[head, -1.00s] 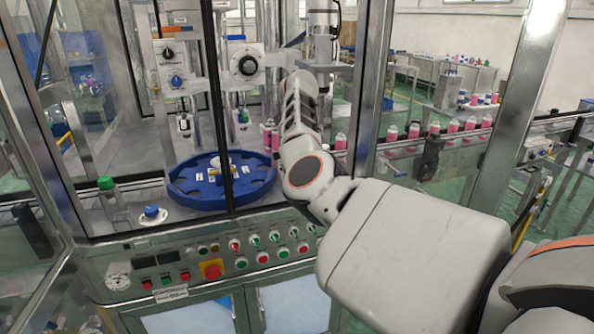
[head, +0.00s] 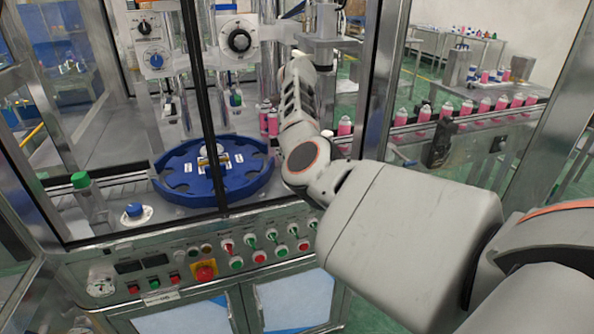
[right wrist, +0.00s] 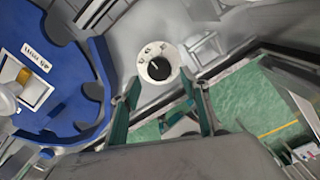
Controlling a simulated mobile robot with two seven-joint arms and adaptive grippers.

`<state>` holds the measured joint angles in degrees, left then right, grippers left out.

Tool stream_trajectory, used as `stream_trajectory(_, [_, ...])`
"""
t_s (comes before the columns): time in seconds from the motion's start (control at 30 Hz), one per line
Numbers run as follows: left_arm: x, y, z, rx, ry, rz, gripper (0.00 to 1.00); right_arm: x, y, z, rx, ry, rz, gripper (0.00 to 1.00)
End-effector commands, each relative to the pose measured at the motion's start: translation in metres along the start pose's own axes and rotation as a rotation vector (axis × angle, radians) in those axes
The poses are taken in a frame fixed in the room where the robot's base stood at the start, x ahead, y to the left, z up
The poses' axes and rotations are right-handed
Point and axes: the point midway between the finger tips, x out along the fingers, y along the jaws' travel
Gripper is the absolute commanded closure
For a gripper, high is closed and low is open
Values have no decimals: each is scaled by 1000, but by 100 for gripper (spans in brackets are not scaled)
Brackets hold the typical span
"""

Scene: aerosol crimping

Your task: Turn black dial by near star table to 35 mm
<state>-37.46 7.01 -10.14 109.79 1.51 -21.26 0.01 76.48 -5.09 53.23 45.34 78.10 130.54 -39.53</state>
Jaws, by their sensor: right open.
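A black dial (right wrist: 159,68) on a round white plate (right wrist: 146,55) with dark markings sits on the grey deck beside the blue star table (right wrist: 85,100). The markings are too small to read. The star table also shows in the head view (head: 168,183), where I cannot see this dial; my right arm covers that area. My right gripper (right wrist: 160,78) is open, its two green-grey fingers on either side of the dial in the right wrist view. My left gripper is out of view.
Another black dial (head: 238,41) is on a white box above the star table. A blue knob (head: 134,210) sits on the deck at left. Metal frame posts (head: 380,85) stand close to my right arm. A button panel (head: 204,271) is below; pink cans (head: 467,107) line the conveyor.

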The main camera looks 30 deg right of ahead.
Motion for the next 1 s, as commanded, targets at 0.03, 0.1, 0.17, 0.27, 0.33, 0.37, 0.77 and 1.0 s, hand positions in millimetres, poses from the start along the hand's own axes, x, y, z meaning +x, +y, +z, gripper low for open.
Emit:
stream_trajectory(0.03, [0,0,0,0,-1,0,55,8,0,0,1,2,-1,55])
stream_trajectory(0.1, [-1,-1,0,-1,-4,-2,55,16,0,0,0,2,0,55])
stream_trajectory(0.17, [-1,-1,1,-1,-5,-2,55,22,0,0,1,1,-1,55])
stream_trajectory(0.27, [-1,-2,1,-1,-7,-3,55,28,0,0,0,0,1,55])
stream_trajectory(0.33, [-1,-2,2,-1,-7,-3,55,30,0,0,1,0,1,55])
stream_trajectory(0.37, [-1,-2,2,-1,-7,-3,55,30,0,0,1,-1,1,55])
stream_trajectory(0.77, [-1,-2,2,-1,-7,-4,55,30,0,0,1,0,1,93])
stream_trajectory(1.0, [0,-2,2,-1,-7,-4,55,31,0,0,13,-1,2,93])
